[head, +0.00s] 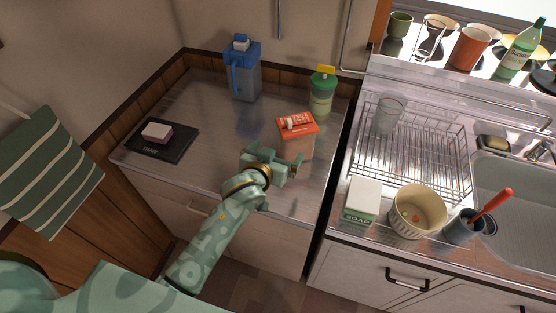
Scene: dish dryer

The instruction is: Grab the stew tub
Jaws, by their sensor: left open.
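A clear tub with an orange lid (297,128), which I take to be the stew tub, stands on the left counter near its right side. Its lid carries a small pale label or clip. My left gripper (289,168) is open and empty, just in front of the tub's lower part. The gripper hides some of the tub's base, and I cannot tell whether it touches the tub. My right gripper is not in view.
A blue pitcher (243,75) stands at the back left. A black scale (165,145) with a sponge (157,132) is at the left. Right of the gap are a dish rack (400,160), a soap box (362,200) and a cream bowl (418,212).

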